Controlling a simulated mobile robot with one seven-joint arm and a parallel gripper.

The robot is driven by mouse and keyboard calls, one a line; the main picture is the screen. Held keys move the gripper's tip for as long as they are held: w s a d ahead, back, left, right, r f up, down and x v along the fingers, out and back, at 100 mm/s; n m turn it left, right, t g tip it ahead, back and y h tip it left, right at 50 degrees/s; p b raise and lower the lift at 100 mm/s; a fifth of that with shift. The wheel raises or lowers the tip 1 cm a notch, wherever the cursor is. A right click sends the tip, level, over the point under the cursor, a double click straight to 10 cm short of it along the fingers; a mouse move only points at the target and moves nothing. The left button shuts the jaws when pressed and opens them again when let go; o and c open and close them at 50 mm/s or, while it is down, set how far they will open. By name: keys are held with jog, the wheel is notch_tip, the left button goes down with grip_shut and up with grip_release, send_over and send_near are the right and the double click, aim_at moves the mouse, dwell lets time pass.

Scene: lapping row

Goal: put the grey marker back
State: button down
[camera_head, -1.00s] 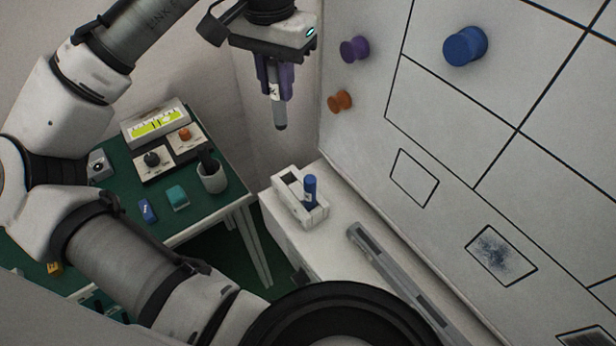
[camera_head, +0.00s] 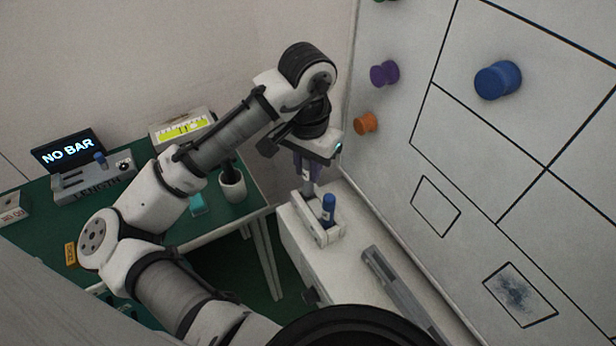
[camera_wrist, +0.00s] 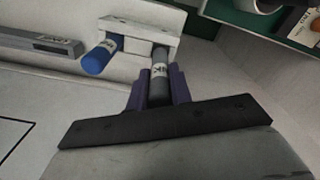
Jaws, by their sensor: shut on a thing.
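The grey marker (camera_wrist: 160,78) is held upright between the purple fingers of my gripper (camera_wrist: 157,88). In the head view my gripper (camera_head: 309,180) is over the back slot of the white marker holder (camera_head: 327,237), and the marker's lower end meets the holder there. I cannot tell how deep it sits. A blue marker (camera_head: 328,207) stands in the holder's other slot, close beside my fingers. The holder (camera_wrist: 140,27) and the blue marker (camera_wrist: 100,57) also show in the wrist view. The grey marker is mostly hidden by the fingers in the head view.
The holder stands on a white ledge (camera_head: 345,284) beside a grey bar (camera_head: 398,290). A whiteboard (camera_head: 450,130) with purple, orange and blue magnets rises close on the right. A green table (camera_head: 40,215) with a cup (camera_head: 232,186) and boxes is at left.

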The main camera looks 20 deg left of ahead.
aim_at(308, 180)
notch_tip(308, 180, down, 4)
jog(key=shift+r, duration=0.1)
jog(key=c, duration=1.3)
grip_release()
jog(key=shift+o, duration=0.2)
notch_tip(308, 180, up, 12)
